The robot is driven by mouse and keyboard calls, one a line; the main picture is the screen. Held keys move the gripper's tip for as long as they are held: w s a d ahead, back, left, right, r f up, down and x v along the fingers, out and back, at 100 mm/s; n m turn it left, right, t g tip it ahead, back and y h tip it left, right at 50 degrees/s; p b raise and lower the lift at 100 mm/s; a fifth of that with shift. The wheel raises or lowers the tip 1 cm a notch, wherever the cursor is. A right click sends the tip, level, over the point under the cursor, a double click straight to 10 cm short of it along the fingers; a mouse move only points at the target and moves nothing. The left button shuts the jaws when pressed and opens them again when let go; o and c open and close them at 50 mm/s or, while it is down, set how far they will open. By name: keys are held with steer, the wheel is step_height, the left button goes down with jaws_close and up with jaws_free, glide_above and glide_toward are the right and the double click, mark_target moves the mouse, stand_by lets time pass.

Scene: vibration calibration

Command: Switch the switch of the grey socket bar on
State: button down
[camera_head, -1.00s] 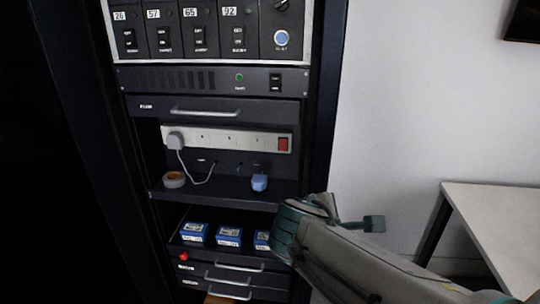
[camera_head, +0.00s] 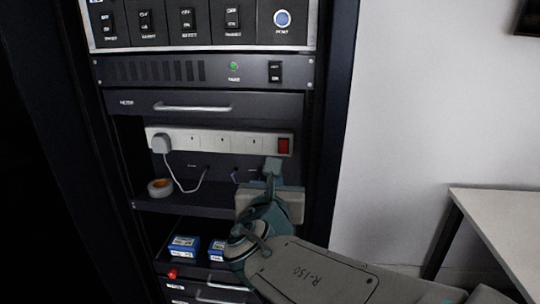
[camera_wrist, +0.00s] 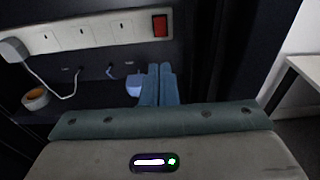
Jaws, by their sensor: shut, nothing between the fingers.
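The grey socket bar (camera_head: 206,140) is fixed across the back of an open rack bay, with a white plug (camera_head: 161,143) in its left socket. Its red switch (camera_head: 284,146) sits at the right end. In the wrist view the bar (camera_wrist: 90,33) and the red switch (camera_wrist: 160,25) show at the upper left and top. My gripper (camera_head: 273,165) is shut and empty. Its fingertips are just below and a little left of the switch in the head view, apart from it as far as I can tell. In the wrist view the closed fingers (camera_wrist: 159,68) point up below the switch.
A shelf (camera_head: 190,204) below the bar holds a roll of tape (camera_head: 160,187). Blue boxes (camera_head: 183,247) lie lower down. A drawer handle (camera_head: 193,108) is above. A white table (camera_head: 500,215) stands at the right.

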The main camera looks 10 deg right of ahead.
mark_target(282, 152)
steer(key=b+x, duration=0.1)
steer(key=x, duration=1.3)
